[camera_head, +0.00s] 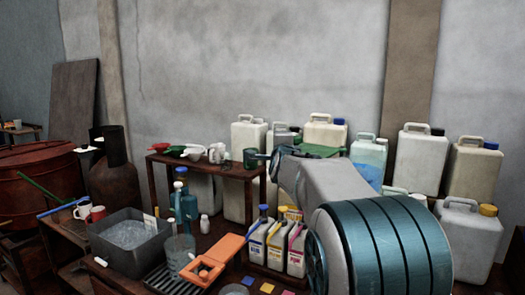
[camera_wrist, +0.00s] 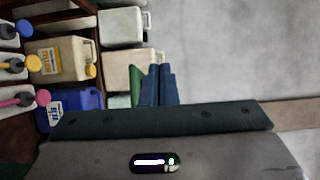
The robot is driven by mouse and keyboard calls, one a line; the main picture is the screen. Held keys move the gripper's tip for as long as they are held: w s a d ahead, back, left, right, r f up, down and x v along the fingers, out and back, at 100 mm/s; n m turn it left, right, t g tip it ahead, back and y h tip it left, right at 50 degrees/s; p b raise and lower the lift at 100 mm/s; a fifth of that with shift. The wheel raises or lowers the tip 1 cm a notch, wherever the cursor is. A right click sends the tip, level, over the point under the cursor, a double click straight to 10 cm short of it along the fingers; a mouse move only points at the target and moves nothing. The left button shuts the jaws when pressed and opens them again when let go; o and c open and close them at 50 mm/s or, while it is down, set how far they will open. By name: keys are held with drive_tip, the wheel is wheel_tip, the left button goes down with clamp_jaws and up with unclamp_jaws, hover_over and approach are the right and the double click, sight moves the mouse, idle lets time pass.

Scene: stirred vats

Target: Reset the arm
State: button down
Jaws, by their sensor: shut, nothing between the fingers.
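My gripper (camera_wrist: 158,72) shows in the wrist view as two dark blue fingers side by side, closed together with nothing between them. They stick out past the dark edge of my wrist. White and cream jugs lie beyond and to the left of the fingers in that view. In the head view my arm, grey and banded teal, fills the lower right and reaches back toward the jugs along the wall. I cannot make out the fingers clearly in the head view.
Several large jugs (camera_head: 420,160) stand along the wall. A low wooden shelf (camera_head: 205,165) holds bowls and mugs. A grey tub (camera_head: 128,243), an orange tray (camera_head: 213,257) and small labelled bottles (camera_head: 277,243) crowd the front table. The wall above is clear.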

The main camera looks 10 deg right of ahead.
drive_tip(key=a+p, duration=0.1)
drive_tip(key=a, duration=0.5)
drive_tip(key=s+a+f+n+g+y, duration=0.2)
drive_tip(key=s+f+n+g+y, duration=0.1)
drive_tip(key=s+f+n, duration=0.5)
drive_tip(key=s+a+f+n+g+y, duration=0.2)
drive_tip(key=s+a+f+n+g, duration=0.15)
drive_tip(key=s+f, duration=0.45)
drive_tip(key=s+f+n+g, duration=0.4)
drive_tip(key=s+f, duration=0.1)
drive_tip(key=s, duration=0.7)
drive_tip(key=s+d+f+n+g+h, duration=0.1)
drive_tip(key=s+f+n+g, duration=0.3)
drive_tip(key=s, duration=0.9)
drive_tip(key=shift+s+d+f+n, duration=0.25)
drive_tip(key=shift+f+n, duration=0.3)
drive_tip(key=shift+f, duration=0.3)
